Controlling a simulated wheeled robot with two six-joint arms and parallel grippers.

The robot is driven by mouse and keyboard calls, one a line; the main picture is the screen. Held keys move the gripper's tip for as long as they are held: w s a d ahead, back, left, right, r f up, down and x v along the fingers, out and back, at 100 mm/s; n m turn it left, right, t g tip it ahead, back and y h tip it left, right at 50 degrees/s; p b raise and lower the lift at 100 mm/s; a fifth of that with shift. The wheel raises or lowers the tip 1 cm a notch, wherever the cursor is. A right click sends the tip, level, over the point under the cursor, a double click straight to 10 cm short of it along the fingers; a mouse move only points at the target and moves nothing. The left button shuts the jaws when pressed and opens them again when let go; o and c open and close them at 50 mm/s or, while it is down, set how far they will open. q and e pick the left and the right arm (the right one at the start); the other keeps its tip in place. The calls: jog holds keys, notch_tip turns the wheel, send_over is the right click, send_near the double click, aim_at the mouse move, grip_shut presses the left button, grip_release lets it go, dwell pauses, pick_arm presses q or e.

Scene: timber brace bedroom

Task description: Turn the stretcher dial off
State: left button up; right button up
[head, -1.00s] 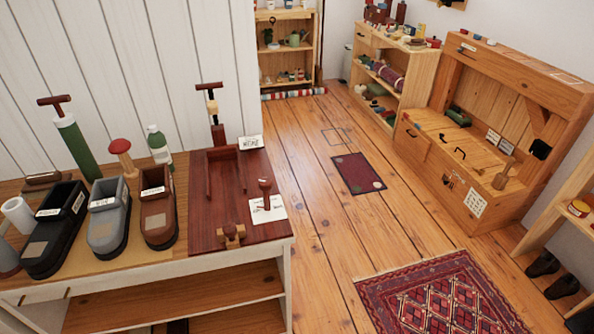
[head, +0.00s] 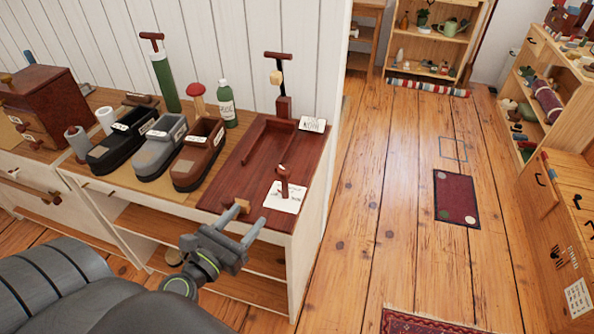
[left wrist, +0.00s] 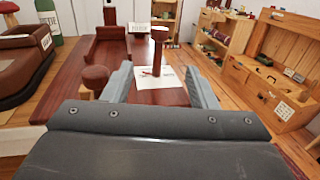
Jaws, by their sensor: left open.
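A dark red stretcher board (head: 243,172) lies on the right end of the bench. A T-topped wooden peg (head: 283,181) stands upright on it over a white card (head: 283,199). A small wooden knob (head: 238,206) sits at the board's front edge. I cannot tell which of these is the dial. My left gripper (head: 244,219) is open and empty at the board's front edge, close to the knob. In the left wrist view the peg (left wrist: 160,48) and card stand ahead between the open fingers, and the round knob (left wrist: 96,76) is left of them. My right gripper is not in view.
Several shoes, such as a brown one (head: 198,160), stand left of the board. Behind them are a green bottle (head: 227,108) and a green cylinder with a T handle (head: 165,80). A post with a T handle (head: 282,80) rises at the board's back.

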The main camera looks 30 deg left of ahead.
pick_arm(q)
jog(key=p, duration=0.2)
send_near(281, 177)
jog(key=w+p, duration=0.3)
jog(key=w, duration=0.7)
jog(key=shift+w+f, duration=0.1)
jog(key=shift+w, duration=0.25)
jog(key=shift+w+a, duration=0.1)
jog(key=shift+w, duration=0.45)
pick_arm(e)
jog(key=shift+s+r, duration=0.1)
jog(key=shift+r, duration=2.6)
pick_arm(q)
jog(key=shift+c, duration=0.4)
jog(key=c, duration=0.9)
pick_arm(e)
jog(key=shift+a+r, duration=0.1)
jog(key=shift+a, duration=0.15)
pick_arm(q)
jog(key=shift+n+y, duration=0.3)
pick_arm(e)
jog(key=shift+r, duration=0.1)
